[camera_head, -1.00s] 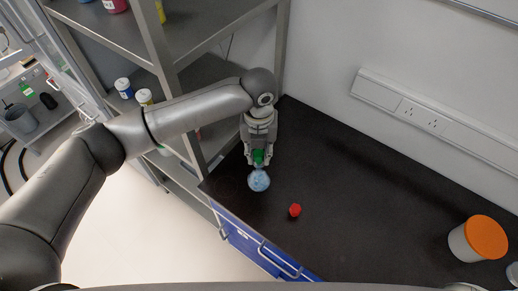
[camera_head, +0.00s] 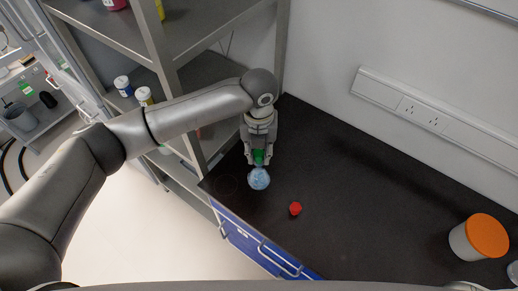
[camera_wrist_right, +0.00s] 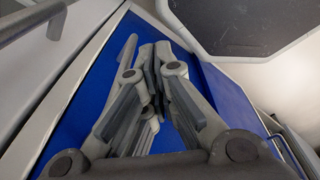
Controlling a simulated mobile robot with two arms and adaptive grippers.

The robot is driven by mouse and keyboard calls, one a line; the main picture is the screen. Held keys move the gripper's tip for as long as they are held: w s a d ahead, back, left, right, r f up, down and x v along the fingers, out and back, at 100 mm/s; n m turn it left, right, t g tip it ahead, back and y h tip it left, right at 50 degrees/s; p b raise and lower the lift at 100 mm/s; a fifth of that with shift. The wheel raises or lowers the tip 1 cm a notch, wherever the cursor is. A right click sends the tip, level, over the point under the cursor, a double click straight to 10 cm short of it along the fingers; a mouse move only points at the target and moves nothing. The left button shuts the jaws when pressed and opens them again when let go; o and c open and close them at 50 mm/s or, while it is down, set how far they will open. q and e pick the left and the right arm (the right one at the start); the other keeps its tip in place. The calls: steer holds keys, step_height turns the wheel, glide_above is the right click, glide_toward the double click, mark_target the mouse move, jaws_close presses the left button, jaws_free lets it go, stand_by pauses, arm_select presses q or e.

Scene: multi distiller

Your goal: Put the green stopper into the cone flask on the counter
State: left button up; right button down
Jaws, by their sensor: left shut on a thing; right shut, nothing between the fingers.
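The green stopper (camera_head: 258,156) is between the fingers of my left gripper (camera_head: 258,160), which is shut on it. The cone flask (camera_head: 259,179), with pale blue contents, stands on the dark counter (camera_head: 350,200) directly below the stopper in the head view. The stopper is at the flask's mouth; I cannot tell whether it is inside the neck, as the fingers hide part of it. My right gripper (camera_wrist_right: 158,95) shows in the right wrist view, shut and empty, in front of a blue drawer front (camera_wrist_right: 235,105).
A red cap (camera_head: 295,209) lies on the counter right of the flask. A white jar with an orange lid (camera_head: 486,237) stands at the far right. A metal shelf rack (camera_head: 205,85) with bottles is at the left. The counter's middle is clear.

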arm_select(q)
steer(key=shift+f+b, duration=0.35)
steer(key=shift+f, duration=0.45)
steer(key=o, duration=0.7)
steer(key=shift+o, duration=0.2)
step_height(320, 180, up, 12)
stand_by(0.4)
